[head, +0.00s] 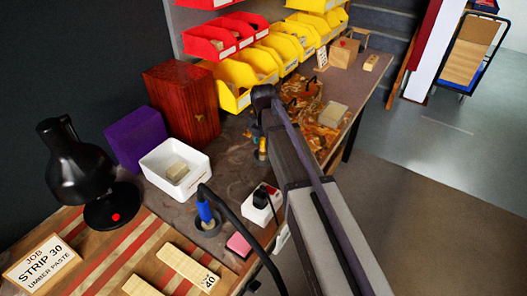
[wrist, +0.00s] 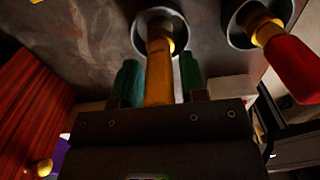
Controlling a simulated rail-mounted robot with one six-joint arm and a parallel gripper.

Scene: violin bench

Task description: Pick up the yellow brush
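The yellow brush (wrist: 158,70) stands with its end in a round grey holder (wrist: 140,38) in the wrist view. My gripper (wrist: 159,78) has its two green fingers on either side of the yellow handle. A narrow gap shows on the right side of the handle; the left finger is very close to it. The fingers do not look closed on it. In the head view, my gripper (head: 260,138) is low over the bench behind my arm, and the brush there is mostly hidden and too small to make out clearly.
A red-handled tool (wrist: 292,62) stands in a second holder close on the right in the wrist view. In the head view, a white bin (head: 160,185), a dark red wooden box (head: 182,100) and yellow bins (head: 235,98) stand near my gripper. A wood-littered tray lies beyond.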

